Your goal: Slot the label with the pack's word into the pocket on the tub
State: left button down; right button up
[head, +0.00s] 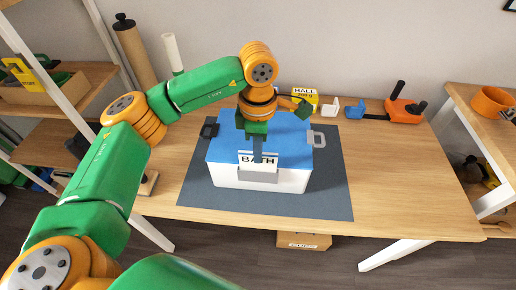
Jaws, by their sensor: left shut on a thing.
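The tub (295,182) is white with a blue lid (225,152) and stands on a dark mat. A grey pocket (258,177) is on its front wall. A white label reading BATH (270,163) stands upright at the pocket, its lower part hidden behind the pocket's front or ending at its top; I cannot tell which. My left gripper (258,154) points down from above and is shut on this label. A yellow pack (305,97) at the back of the table shows the word HALL. My right gripper is not in view.
The dark mat (335,200) has free room around the tub. Behind stand a white holder (329,108), a blue holder (355,108) and an orange tool (404,109). The table's right side is clear. A cardboard box (303,241) is below the table.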

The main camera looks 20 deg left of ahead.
pick_arm(q)
jog(key=shift+f+b, duration=1.15)
jog(key=shift+f, duration=0.3)
jog(key=c, duration=0.9)
grip_release()
notch_tip(320, 180, up, 7)
jog(key=shift+r, duration=0.1)
